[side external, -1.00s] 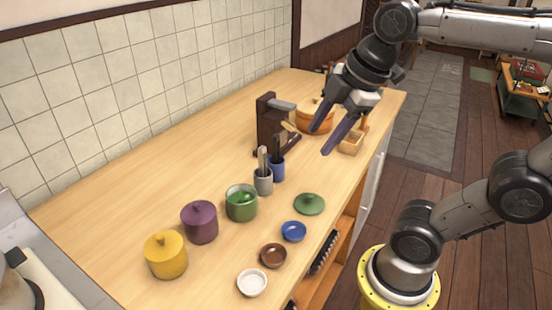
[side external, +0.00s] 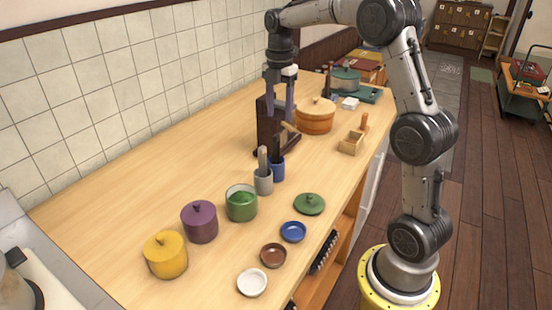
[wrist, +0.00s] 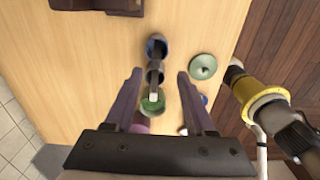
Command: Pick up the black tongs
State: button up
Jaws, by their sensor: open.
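The black tongs (side external: 276,147) appear as a dark upright shape standing in the blue cup (side external: 278,171) in the side view. A grey cup (side external: 263,183) with a light utensil (side external: 263,158) stands right beside it. My gripper (side external: 278,114) points down above the blue cup, its two purple fingers apart and empty. In the wrist view the blue cup (wrist: 156,45) lies slightly beyond the fingertips, and the grey cup (wrist: 155,76) lies between the fingers (wrist: 160,74). The tongs are hard to make out in the wrist view.
A dark brown stand (side external: 267,125) is close behind my fingers. A green pot (side external: 241,203), a purple pot (side external: 199,222) and a yellow pot (side external: 166,256) line the counter towards the front. A green lid (side external: 309,204) and small bowls lie right. The counter's left side is clear.

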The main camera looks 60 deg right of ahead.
aim_at(279, 135)
notch_tip(279, 135, down, 7)
jog(key=shift+a+f, duration=0.1)
jog(key=shift+f, duration=0.1)
jog(key=shift+w+a+f, duration=0.15)
jog(key=shift+f, duration=1.15)
jog(key=shift+w+a+f, duration=0.1)
jog(key=shift+w+f, duration=0.05)
jog(key=shift+f, duration=1.15)
jog(key=shift+c, duration=0.3)
grip_shut()
